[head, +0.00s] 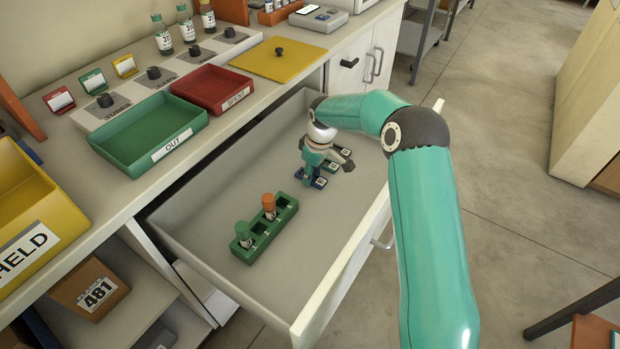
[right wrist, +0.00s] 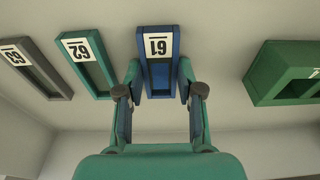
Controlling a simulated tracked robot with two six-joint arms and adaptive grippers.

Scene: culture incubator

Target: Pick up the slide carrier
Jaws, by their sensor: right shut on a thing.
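The blue slide carrier labelled 61 (right wrist: 160,75) stands between the fingers of my right gripper (right wrist: 158,85) in the right wrist view. The gripper is shut on it, one finger at each side. In the head view my right gripper (head: 312,172) reaches down into the open drawer, and the blue carrier (head: 319,183) shows partly under it. A green carrier labelled 62 (right wrist: 86,64) and a grey carrier labelled 63 (right wrist: 34,68) lie beside it, apart from the fingers. I cannot tell whether the blue carrier touches the drawer floor. My left gripper is not in view.
A green rack (head: 262,241) with a green-capped and an orange-capped vial lies nearer in the drawer (head: 205,212). Drawer walls surround the gripper. Green OUT tray (head: 140,135) and red SPENT tray (head: 212,90) stand on the counter. The drawer floor left of the rack is clear.

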